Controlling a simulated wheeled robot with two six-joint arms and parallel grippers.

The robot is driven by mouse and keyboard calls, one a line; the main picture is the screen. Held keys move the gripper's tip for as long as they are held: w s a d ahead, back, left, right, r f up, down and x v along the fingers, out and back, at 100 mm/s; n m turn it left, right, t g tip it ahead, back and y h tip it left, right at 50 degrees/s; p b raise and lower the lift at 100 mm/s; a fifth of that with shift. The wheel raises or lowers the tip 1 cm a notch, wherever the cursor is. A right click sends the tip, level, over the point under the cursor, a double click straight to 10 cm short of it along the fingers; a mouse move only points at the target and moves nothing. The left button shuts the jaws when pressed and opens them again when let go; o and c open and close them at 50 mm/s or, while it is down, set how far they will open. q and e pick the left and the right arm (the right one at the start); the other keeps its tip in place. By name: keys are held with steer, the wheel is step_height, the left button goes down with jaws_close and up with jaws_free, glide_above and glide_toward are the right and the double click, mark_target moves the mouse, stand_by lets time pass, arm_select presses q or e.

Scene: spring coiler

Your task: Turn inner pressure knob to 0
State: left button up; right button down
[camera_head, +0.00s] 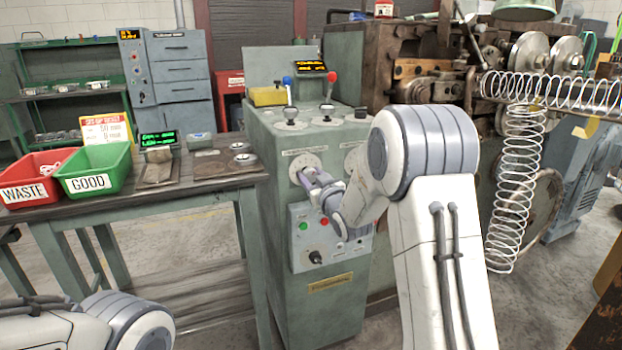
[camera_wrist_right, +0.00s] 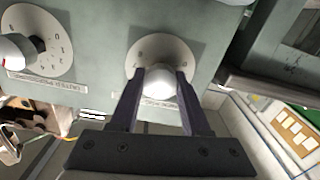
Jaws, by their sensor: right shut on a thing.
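My right gripper (camera_head: 312,183) reaches the green machine cabinet (camera_head: 285,225) and is at the left of two white dials (camera_head: 302,162) on its front. In the right wrist view, my right gripper's dark fingers (camera_wrist_right: 160,92) lie on either side of a pale round knob (camera_wrist_right: 161,84) and are shut on it. Its round white dial plate (camera_wrist_right: 162,52) shows behind, with markings too small to read. A second dial (camera_wrist_right: 45,25) with numbers and its own knob (camera_wrist_right: 18,48) sits to the left. Its label is upside down in this view. My left gripper is out of view.
Below the dials is a button panel (camera_head: 330,235) with a green and a red button. Levers (camera_head: 330,82) stand on the cabinet top. A bench (camera_head: 215,180) with a green GOOD bin (camera_head: 95,172) is left. A coil spring (camera_head: 518,180) hangs right.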

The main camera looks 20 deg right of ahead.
steer(key=shift+f+n+b, duration=0.15)
steer(key=shift+n+b, duration=0.5)
steer(key=shift+n, duration=0.05)
steer(key=n+b, duration=0.9)
steer(key=n, duration=0.1)
steer(key=shift+f+b, duration=0.15)
steer(key=shift+b, duration=0.25)
steer(key=n+b, duration=1.3)
steer(key=shift+n, duration=0.3)
steer(key=shift+n+b, duration=1.05)
steer(key=shift+n, duration=0.95)
steer(key=shift+c, duration=1.8)
jaws_free()
